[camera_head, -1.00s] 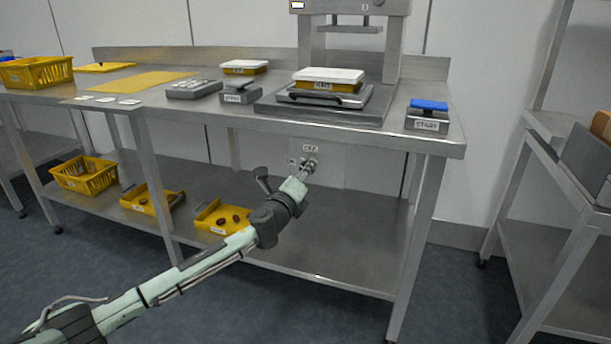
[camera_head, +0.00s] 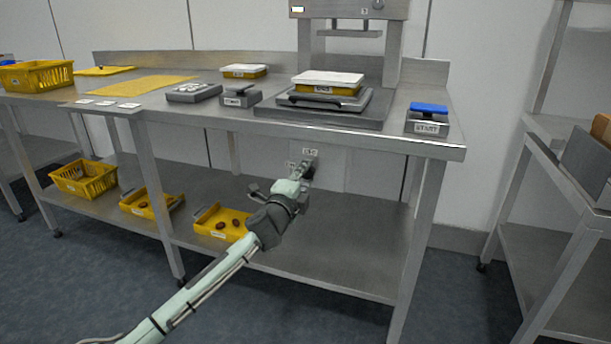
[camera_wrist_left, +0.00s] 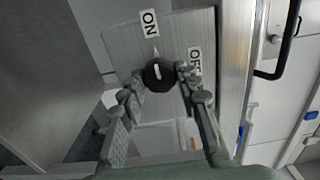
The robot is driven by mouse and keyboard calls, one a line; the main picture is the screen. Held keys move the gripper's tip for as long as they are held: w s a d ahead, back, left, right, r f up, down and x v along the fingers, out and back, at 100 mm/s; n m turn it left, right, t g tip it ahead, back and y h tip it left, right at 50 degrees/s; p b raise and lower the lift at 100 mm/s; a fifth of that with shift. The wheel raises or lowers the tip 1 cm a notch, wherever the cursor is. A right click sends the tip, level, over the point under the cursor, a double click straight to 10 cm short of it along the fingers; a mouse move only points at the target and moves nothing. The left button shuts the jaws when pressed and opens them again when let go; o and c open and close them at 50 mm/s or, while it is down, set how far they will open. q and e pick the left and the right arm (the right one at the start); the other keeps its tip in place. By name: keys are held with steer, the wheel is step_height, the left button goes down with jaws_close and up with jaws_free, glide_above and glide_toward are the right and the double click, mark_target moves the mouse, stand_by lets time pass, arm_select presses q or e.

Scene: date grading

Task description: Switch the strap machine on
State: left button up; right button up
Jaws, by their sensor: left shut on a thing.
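A dark round knob (camera_wrist_left: 158,75) sits on a grey switch plate (camera_wrist_left: 120,42) with an ON label (camera_wrist_left: 149,23) and an OFF label (camera_wrist_left: 195,61). In the left wrist view, the knob's white mark stands nearly upright, pointing roughly towards ON. My left gripper (camera_wrist_left: 162,82) is shut on the knob, one finger on each side. A grey machine (camera_head: 345,12) with a column stands on the worktop above. My right gripper is not in view.
The steel table (camera_head: 440,147) has its front edge just above my left gripper. A blue-topped START box (camera_head: 428,118) stands at its right end. Yellow trays (camera_head: 205,228) and a basket (camera_head: 85,180) are on the lower shelf. A rack (camera_head: 560,150) stands at right.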

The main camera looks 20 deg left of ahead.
arm_select(q)
steer(key=shift+f, duration=0.1)
stand_by(0.3)
steer(key=o, duration=1.2)
steer(key=shift+c, duration=0.2)
steer(key=shift+s, duration=0.1)
steer(key=s, duration=1.2)
steer(key=shift+a, duration=0.2)
steer(key=shift+w, duration=0.1)
